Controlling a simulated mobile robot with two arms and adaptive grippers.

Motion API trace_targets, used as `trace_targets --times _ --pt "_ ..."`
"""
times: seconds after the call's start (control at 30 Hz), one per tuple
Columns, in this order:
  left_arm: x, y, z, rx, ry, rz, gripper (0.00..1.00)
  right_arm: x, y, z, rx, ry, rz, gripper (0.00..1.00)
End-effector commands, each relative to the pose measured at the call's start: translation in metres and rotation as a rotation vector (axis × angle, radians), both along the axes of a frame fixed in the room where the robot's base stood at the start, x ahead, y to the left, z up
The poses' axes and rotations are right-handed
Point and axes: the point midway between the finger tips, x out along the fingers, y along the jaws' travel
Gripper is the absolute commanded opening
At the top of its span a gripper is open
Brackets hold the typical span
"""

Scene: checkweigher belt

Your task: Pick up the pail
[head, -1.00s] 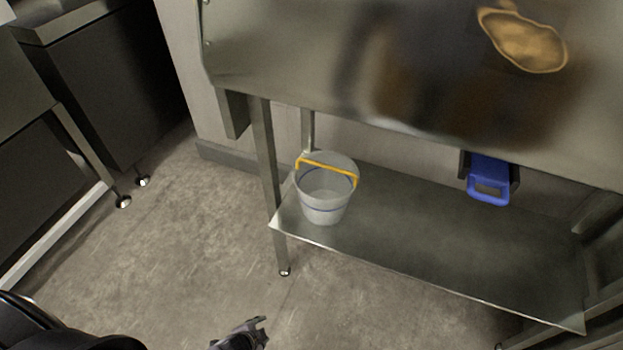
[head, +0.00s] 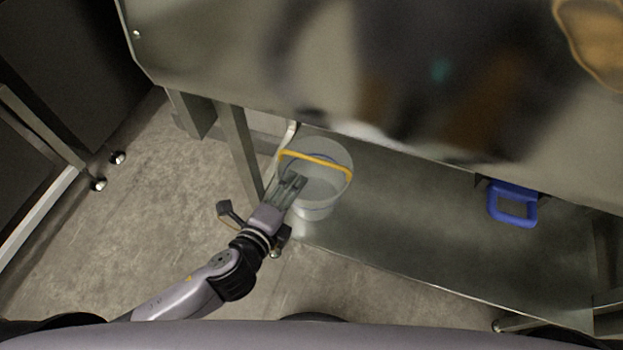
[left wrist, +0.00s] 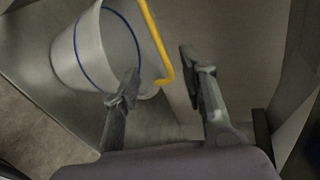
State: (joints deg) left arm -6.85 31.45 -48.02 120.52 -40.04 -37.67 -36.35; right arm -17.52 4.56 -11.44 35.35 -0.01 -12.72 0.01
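The pail (head: 328,198) is a pale grey bucket with a blue line and a yellow handle (head: 318,157). It stands upright near the left end of the low metal shelf. My left gripper (head: 295,184) is in front of the pail in the head view and covers part of its near left side. In the left wrist view the pail (left wrist: 88,58) is at upper left. There the left gripper's two fingers (left wrist: 160,85) are spread apart, with the lower end of the yellow handle (left wrist: 162,80) showing between them. I cannot tell if they touch it. My right gripper is out of view.
The low shelf (head: 420,225) is bare right of the pail. A table leg (head: 238,150) stands just left of it. The steel worktop (head: 300,60) overhangs above. A blue handle-like part (head: 513,204) hangs below it at right. Floor at left is clear.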

Motion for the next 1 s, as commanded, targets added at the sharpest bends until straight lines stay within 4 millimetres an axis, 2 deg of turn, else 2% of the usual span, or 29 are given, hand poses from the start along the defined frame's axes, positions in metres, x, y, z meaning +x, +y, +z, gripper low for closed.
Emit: trace_targets --times 0.1,0.3,0.53,0.83,1.0 --pt "0.026 -0.010 -0.007 -0.001 -0.004 0.001 0.39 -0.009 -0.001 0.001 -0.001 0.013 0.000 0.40" --pt "0.059 -0.024 -0.021 -0.003 -0.001 0.000 0.39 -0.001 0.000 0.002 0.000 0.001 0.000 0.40" --pt "0.075 -0.030 -0.028 -0.002 0.002 0.001 0.39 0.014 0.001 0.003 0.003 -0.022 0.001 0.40" --pt "0.108 -0.043 -0.044 -0.003 -0.001 0.000 0.39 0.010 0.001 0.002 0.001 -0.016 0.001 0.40" --pt "0.118 -0.048 -0.048 -0.003 0.001 0.000 0.39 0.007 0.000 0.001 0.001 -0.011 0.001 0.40"
